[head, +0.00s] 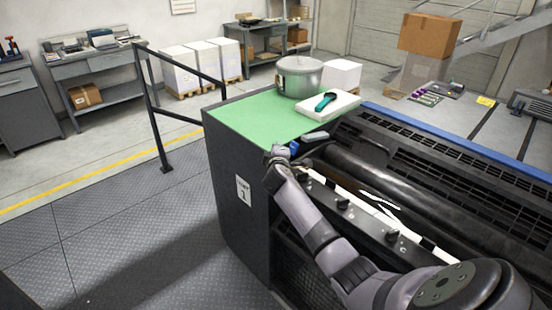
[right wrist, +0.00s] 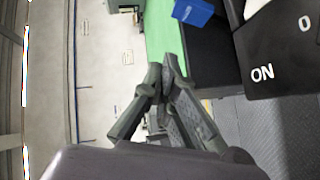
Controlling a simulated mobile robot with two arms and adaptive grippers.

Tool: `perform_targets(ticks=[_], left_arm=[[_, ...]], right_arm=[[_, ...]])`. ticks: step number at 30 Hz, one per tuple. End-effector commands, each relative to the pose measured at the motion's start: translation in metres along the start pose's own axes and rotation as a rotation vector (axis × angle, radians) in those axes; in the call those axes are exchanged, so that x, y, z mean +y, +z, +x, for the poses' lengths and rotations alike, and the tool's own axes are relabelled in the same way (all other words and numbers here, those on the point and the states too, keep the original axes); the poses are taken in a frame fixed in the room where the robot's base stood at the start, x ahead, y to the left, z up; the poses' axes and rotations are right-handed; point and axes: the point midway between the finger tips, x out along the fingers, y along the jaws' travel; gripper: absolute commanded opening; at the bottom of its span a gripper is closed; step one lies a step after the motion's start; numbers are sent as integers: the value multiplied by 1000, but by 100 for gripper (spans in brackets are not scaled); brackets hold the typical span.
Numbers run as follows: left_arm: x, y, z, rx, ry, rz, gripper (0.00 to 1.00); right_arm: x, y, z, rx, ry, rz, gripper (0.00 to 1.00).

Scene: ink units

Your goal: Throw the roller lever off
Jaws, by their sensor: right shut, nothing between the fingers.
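The blue handle of the roller lever (head: 294,148) shows at the near right corner of the green-topped unit in the head view. In the right wrist view the blue handle (right wrist: 193,12) is at the top, just beyond the fingertips. A black label plate (right wrist: 262,74) reads ON, with another marking cut off at the edge. My right gripper (head: 277,153) is just left of the handle in the head view. In the wrist view its fingers (right wrist: 167,72) are closed together and empty, with a gap in the picture to the handle. My left gripper is not in view.
A metal pot (head: 299,77) and a white block (head: 328,105) with a green-handled tool (head: 325,101) stand on the green top (head: 247,115). A black railing (head: 152,105) stands left.

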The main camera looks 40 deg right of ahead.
Motion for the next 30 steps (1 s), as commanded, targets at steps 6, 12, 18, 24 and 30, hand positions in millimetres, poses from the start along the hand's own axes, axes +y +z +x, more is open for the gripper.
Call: perform_targets(ticks=[6,12,18,24,30], left_arm=[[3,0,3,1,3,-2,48],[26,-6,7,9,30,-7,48],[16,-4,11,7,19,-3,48],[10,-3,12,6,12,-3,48],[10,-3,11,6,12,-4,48]], right_arm=[[0,1,-24,0,0,0,0],[1,1,-56,1,-1,0,0],[3,1,-79,-1,-2,-1,0],[4,1,-87,-2,-2,-1,0],[5,1,-87,-2,-2,-1,0]])
